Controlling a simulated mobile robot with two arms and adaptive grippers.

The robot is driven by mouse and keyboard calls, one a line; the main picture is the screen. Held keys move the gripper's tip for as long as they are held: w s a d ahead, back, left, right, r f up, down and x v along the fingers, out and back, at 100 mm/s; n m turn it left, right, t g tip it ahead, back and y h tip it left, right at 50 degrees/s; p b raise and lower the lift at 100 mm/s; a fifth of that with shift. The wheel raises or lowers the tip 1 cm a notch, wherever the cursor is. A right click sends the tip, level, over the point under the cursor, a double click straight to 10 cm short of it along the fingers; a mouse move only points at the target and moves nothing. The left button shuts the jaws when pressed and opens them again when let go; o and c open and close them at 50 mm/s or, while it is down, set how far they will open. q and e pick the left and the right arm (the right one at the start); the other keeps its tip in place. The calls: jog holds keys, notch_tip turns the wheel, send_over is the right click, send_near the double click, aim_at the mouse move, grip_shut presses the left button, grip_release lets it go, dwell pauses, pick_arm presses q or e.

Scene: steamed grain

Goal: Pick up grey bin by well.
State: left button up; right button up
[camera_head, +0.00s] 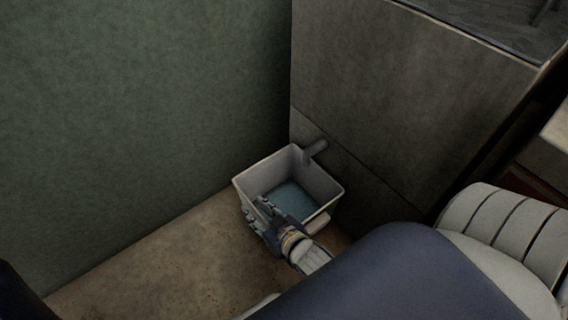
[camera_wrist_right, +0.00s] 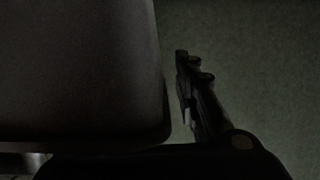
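The grey bin (camera_head: 318,177) is a square, open tub at the foot of the block in the head view. It looks upright, with bluish water or a bluish bottom inside. A short grey handle juts from its back rim, and a paler one shows at its front right. My right gripper (camera_head: 263,214) is at the bin's near left rim, with dark fingers close to the wall. In the right wrist view the bin's dark wall (camera_wrist_right: 80,70) fills the left, with finger parts (camera_wrist_right: 195,85) just right of its edge. The other finger is not clear there. My left gripper is out of view.
A tall stone block (camera_head: 400,95), possibly the well, stands right behind the bin. A green wall (camera_head: 130,110) closes off the left. Bare brown floor (camera_head: 165,265) lies left and in front of the bin.

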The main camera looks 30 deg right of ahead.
grip_shut()
jog(key=shift+w+r, duration=0.15)
jog(key=shift+r, duration=0.3)
jog(key=shift+f, duration=0.1)
jog(key=shift+a, duration=0.1)
